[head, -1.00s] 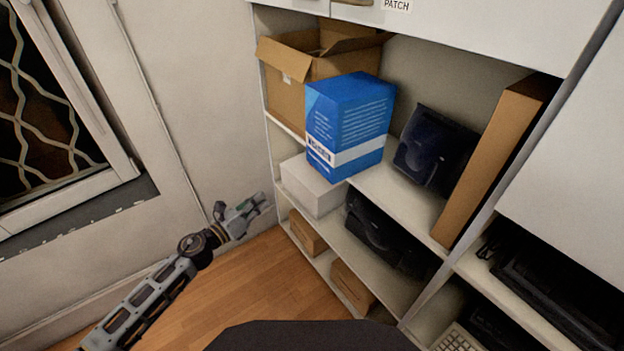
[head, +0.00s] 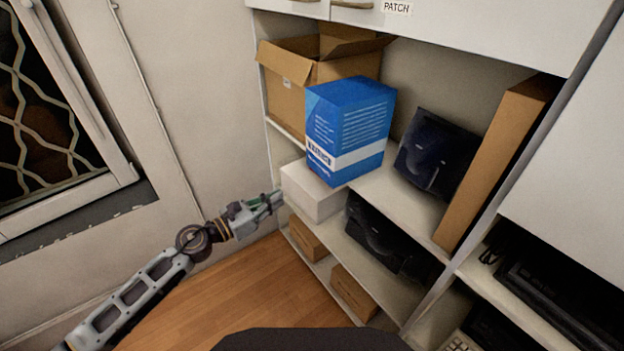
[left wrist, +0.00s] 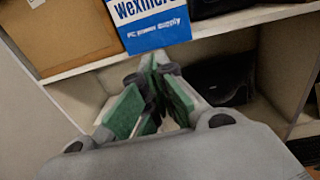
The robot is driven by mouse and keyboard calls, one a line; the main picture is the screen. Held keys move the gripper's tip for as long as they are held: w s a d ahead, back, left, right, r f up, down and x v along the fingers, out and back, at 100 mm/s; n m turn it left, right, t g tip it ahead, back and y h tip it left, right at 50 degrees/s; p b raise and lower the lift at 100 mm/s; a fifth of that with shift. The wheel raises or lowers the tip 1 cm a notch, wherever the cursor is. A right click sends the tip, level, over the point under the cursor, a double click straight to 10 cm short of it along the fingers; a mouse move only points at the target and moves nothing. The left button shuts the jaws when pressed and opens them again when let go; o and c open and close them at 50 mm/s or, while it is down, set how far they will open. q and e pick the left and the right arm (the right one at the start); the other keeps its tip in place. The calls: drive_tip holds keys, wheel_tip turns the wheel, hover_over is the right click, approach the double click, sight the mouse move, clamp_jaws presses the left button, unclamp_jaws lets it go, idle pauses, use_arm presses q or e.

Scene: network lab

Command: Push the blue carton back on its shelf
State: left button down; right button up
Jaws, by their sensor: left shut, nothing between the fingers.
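The blue carton (head: 349,125) stands upright on the upper open shelf (head: 398,202), with its near lower edge at or past the shelf's front edge. It also shows at the top of the left wrist view (left wrist: 153,22), with its white band and lettering facing me. My left gripper (head: 277,198) is shut and empty, below and left of the carton, in front of the white box, apart from the carton. In the left wrist view its green-padded fingers (left wrist: 158,68) meet just below the carton's lower edge. My right gripper is not in view.
An open cardboard box (head: 292,97) stands left of and behind the carton. A dark device (head: 437,152) and a tall brown board (head: 492,165) stand to its right. A white box (head: 313,193) sits on the shelf below. Open floor (head: 236,298) lies in front.

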use_arm(q)
drive_tip(key=shift+x, duration=1.15)
drive_tip(key=p, duration=0.2)
approach(319, 175)
drive_tip(key=x, duration=0.4)
drive_tip(key=shift+w+d+r, duration=0.1)
drive_tip(key=shift+d+r, duration=0.05)
drive_tip(key=shift+d, duration=0.1)
drive_tip(key=shift+x, duration=0.95)
drive_tip(key=shift+w+d, duration=0.15)
drive_tip(key=shift+d, duration=0.1)
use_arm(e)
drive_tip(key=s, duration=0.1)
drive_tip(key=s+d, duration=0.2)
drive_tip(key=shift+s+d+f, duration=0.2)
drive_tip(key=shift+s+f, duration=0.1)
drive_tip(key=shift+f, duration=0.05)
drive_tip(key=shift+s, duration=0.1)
